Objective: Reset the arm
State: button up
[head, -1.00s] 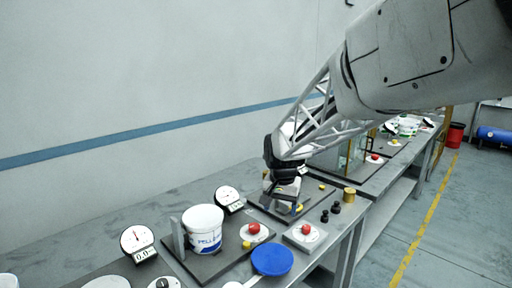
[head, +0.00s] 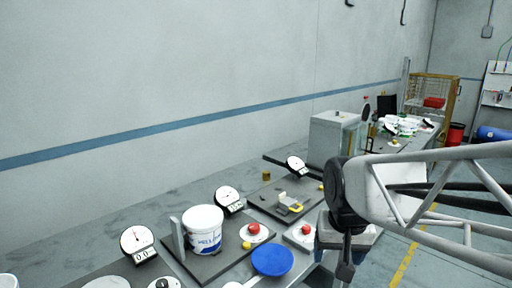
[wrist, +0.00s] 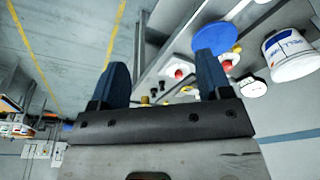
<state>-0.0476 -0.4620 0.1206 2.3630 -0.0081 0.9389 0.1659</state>
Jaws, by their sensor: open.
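My gripper (head: 346,268) hangs at the lower right of the head view, in front of the bench's front edge; its fingertips are cut off or hard to make out there. In the wrist view my gripper (wrist: 160,80) shows two dark blue fingers spread wide apart. Nothing is held between them; only the bench and floor show behind. My lattice arm link reaches in from the right edge of the head view.
A white bucket (head: 203,228), a blue lid (head: 272,260), red buttons and dial gauges (head: 137,240) stand on the bench. A dark plate with a small metal fixture (head: 288,201) lies behind my gripper. A grey box (head: 331,138) is farther back.

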jog(key=s+d+f+n, duration=0.1)
jog(key=s+d+f, duration=0.1)
jog(key=s, duration=0.8)
jog(key=shift+t, duration=0.3)
jog(key=shift+d, duration=0.1)
dwell(1.1)
jog(key=n+g, duration=0.3)
jog(key=n, duration=0.6)
send_over(254, 226)
jog(key=f, duration=0.9)
jog(key=shift+s+d+f, duration=0.3)
jog(key=shift+s+f, duration=0.05)
jog(key=shift+w+a+f, duration=0.3)
jog(key=shift+w+f, duration=0.1)
jog(key=shift+f, duration=0.1)
jog(key=shift+f, duration=3.8)
